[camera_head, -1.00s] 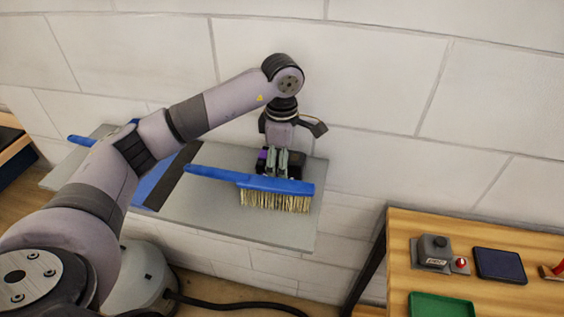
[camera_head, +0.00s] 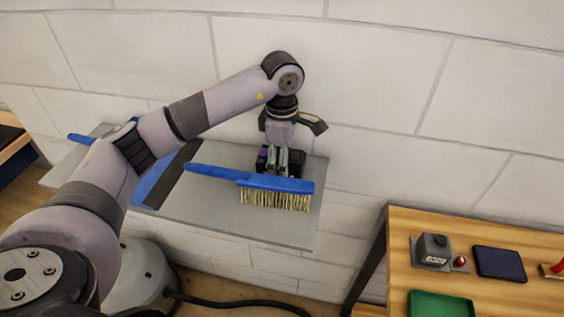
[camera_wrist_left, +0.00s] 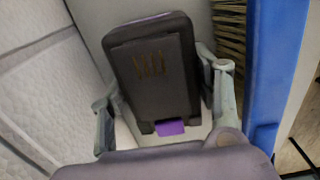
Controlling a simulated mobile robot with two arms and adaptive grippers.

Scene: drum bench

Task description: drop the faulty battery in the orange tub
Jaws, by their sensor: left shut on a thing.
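My left gripper (camera_head: 280,158) is over the grey shelf (camera_head: 225,215) by the wall, behind a blue-handled brush. Its two fingers are shut on a dark battery with purple parts (camera_head: 264,160), which is partly hidden by the fingers and the brush. In the left wrist view the battery (camera_wrist_left: 155,75) is a black block with a purple tab at its near end, with one finger on each side. I cannot tell whether the battery touches the shelf. No orange tub shows in these views. My right gripper is out of view.
The blue brush (camera_head: 275,184) lies close in front of the gripper, bristles toward the shelf's front edge. A wooden bench (camera_head: 400,255) at the right holds a grey device (camera_head: 433,250), a dark flat pad (camera_head: 499,263) and a green tray (camera_head: 442,295). The white wall (camera_head: 380,90) is just behind.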

